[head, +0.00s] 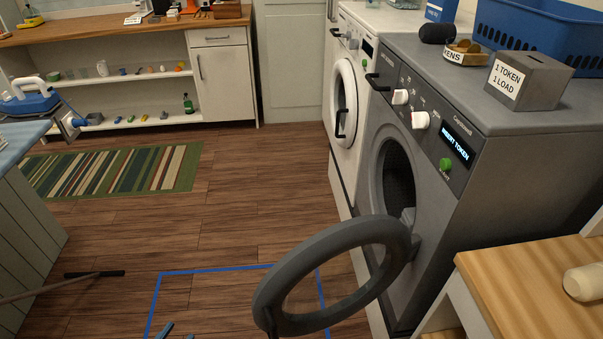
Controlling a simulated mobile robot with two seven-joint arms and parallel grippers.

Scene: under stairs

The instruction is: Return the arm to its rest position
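My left gripper (177,334) shows only as two light-blue fingertips at the bottom edge of the head view. The tips are a little apart with floor visible between them, and nothing shows between them. They are over the floor near the blue tape outline (212,270), left of the open round door (268,296) of the grey washing machine (440,200). The rest of the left arm is hidden below the frame. My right gripper is not in view.
The open washer door juts into the middle foreground. A wooden-topped table (530,285) stands at the right, a blue-topped counter (22,132) at the left. The central wooden floor (240,200) is clear.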

